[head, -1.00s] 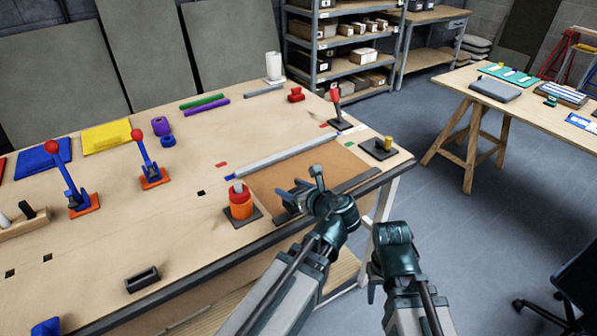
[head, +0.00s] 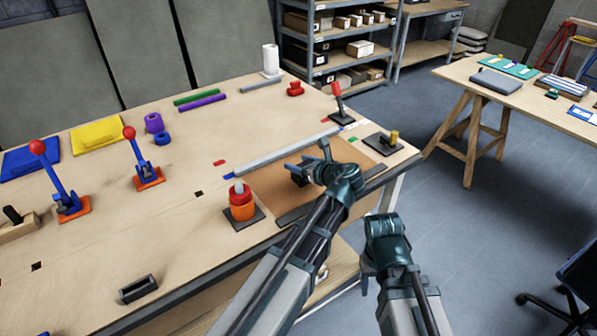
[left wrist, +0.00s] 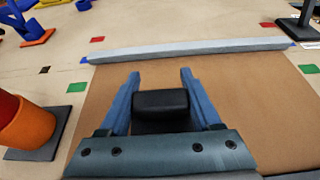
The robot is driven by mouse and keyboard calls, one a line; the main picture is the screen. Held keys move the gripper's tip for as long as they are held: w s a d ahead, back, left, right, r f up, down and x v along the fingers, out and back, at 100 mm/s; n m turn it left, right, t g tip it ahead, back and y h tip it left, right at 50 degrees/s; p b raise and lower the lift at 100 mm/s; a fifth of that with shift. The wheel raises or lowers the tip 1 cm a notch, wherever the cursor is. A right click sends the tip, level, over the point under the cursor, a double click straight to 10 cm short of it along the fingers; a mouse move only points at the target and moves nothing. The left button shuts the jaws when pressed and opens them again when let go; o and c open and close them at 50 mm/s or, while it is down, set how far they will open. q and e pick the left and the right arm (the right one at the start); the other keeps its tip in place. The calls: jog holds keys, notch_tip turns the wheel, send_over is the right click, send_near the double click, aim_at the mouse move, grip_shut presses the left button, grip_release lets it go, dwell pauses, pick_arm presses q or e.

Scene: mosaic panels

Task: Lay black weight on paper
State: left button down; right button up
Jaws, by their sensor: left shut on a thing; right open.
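The black weight (left wrist: 160,102) is a dark block between the blue-grey fingers of my left gripper (left wrist: 160,95), which is shut on it. In the head view my left gripper (head: 308,166) is over the brown paper (head: 268,182), and the weight (head: 297,179) shows dark beneath it, partly hidden by the fingers. The weight is over the middle of the paper. I cannot tell whether it touches the paper. My right gripper (head: 368,272) is open and empty, off the table's front edge.
A long grey bar (head: 285,153) lies along the paper's far edge. An orange and red round piece (head: 241,204) on a dark base stands left of the paper. A brass-knobbed dark plate (head: 383,144) is to the right. A dark hollow block (head: 138,288) sits at the front left.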

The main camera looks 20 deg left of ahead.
pick_arm(q)
jog(key=shift+f+b, duration=0.8)
jog(key=shift+f, duration=0.4)
jog(key=shift+f, duration=0.1)
jog(key=shift+c, duration=0.4)
grip_release()
